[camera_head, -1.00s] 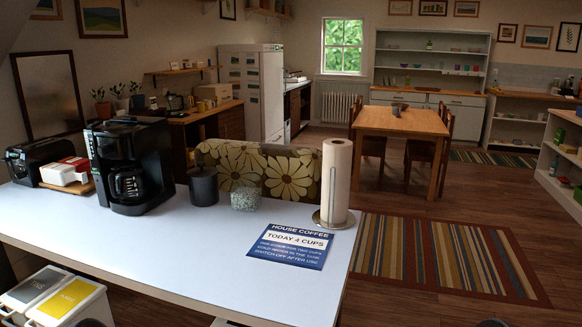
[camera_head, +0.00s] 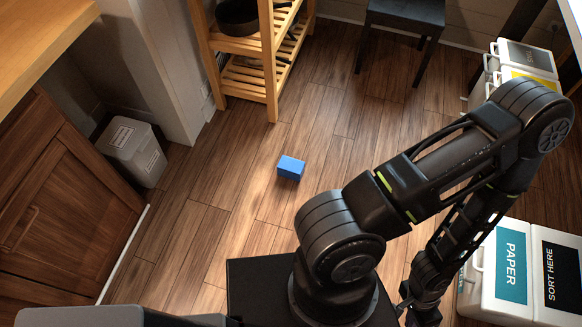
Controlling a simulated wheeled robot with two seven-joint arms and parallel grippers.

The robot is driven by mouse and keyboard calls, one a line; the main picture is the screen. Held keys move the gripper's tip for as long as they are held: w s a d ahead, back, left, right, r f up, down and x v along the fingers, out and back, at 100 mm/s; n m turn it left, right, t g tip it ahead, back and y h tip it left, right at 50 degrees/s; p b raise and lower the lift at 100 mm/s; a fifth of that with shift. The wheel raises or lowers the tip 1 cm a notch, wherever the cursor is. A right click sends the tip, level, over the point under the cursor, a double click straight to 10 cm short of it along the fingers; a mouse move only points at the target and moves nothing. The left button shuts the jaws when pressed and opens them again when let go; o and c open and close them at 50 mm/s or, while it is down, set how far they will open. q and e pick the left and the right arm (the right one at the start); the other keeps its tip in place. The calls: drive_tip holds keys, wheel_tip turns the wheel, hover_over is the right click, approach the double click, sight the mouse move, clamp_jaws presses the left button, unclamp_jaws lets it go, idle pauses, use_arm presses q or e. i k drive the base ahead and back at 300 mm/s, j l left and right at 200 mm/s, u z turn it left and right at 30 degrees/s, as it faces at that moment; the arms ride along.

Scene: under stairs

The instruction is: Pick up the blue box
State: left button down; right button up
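The blue box (camera_head: 291,168) lies on the wooden floor near the middle of the head view. Nothing touches it apart from the floor. My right arm rises from the bottom, bends at the right and comes back down to the bottom edge, where its wrist end is cut off. I see no gripper fingers there. My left arm and its gripper are not in view.
A slatted wooden shelf (camera_head: 241,45) stands beyond the box, with a black stool (camera_head: 405,17) at its right. A grey bin (camera_head: 134,152) and wooden cabinet (camera_head: 61,215) are at left. White sorting bins (camera_head: 484,303) stand at right. The floor around the box is clear.

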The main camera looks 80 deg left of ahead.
sight(289, 167)
drive_tip(key=u, duration=2.85)
drive_tip(key=i+l+u, duration=0.1)
drive_tip(key=u, duration=0.9)
drive_tip(key=i+l+u, duration=0.15)
drive_tip(key=l+u, duration=0.35)
drive_tip(key=l, duration=0.35)
drive_tip(key=l+u, duration=0.5)
drive_tip(key=l, duration=1)
drive_tip(key=l+u, duration=0.1)
drive_tip(key=l, duration=0.55)
drive_tip(key=k+l, duration=0.1)
drive_tip(key=l, duration=0.6)
drive_tip(key=l+u, duration=0.1)
drive_tip(key=l, duration=0.55)
drive_tip(key=k+l, duration=0.1)
drive_tip(key=l, duration=0.6)
drive_tip(key=k+l+u, duration=0.15)
drive_tip(key=l, duration=0.5)
drive_tip(key=i, duration=0.25)
